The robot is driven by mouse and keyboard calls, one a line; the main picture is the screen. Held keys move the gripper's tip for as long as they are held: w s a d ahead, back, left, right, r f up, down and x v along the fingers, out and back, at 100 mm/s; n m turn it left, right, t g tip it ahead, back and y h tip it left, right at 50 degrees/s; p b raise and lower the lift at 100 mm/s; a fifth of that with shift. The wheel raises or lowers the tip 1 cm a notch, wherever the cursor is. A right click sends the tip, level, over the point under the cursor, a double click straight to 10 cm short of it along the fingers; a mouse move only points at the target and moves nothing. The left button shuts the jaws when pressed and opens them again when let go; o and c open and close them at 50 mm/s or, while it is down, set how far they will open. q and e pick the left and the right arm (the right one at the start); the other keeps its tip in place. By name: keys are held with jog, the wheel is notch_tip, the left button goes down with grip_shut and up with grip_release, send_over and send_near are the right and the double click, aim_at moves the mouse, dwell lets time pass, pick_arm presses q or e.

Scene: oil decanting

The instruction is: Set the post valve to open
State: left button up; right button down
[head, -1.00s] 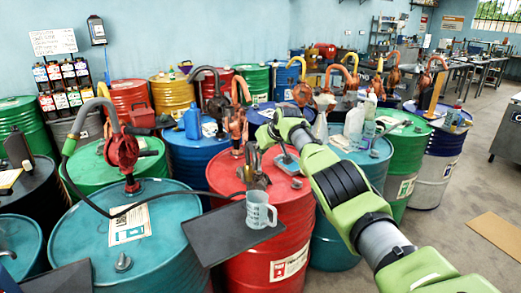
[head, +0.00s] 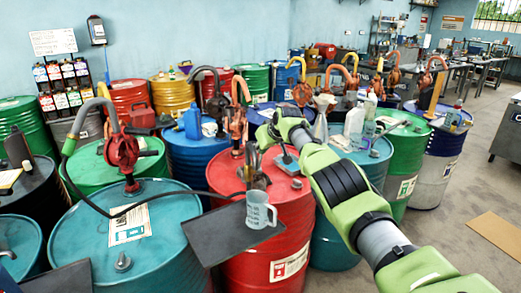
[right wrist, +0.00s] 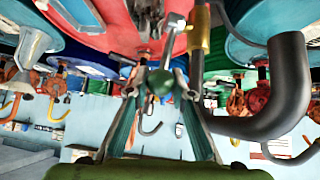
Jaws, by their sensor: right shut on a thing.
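In the head view my right gripper (head: 257,180) is over the red drum, close to the grey spout (head: 251,158); the knob is hard to make out there. My left gripper is not in view.
A clear measuring jug (head: 261,212) stands on a dark tray (head: 222,240) below the spout. The red drum (head: 285,235) is beneath my right gripper.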

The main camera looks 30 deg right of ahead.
jog(key=shift+s+d+f, duration=0.1)
jog(key=shift+s+f, duration=0.05)
jog(key=shift+f, duration=0.2)
dwell(0.6)
jog(key=c, duration=1.8)
grip_release()
jog(key=shift+o, duration=0.2)
jog(key=shift+d, duration=0.15)
jog(key=shift+r, duration=0.1)
jog(key=shift+r, duration=0.25)
jog(key=shift+r, duration=0.1)
jog(key=shift+s+r, duration=0.1)
jog(key=shift+r, duration=0.05)
jog(key=v, duration=0.7)
jog(key=shift+s, duration=0.1)
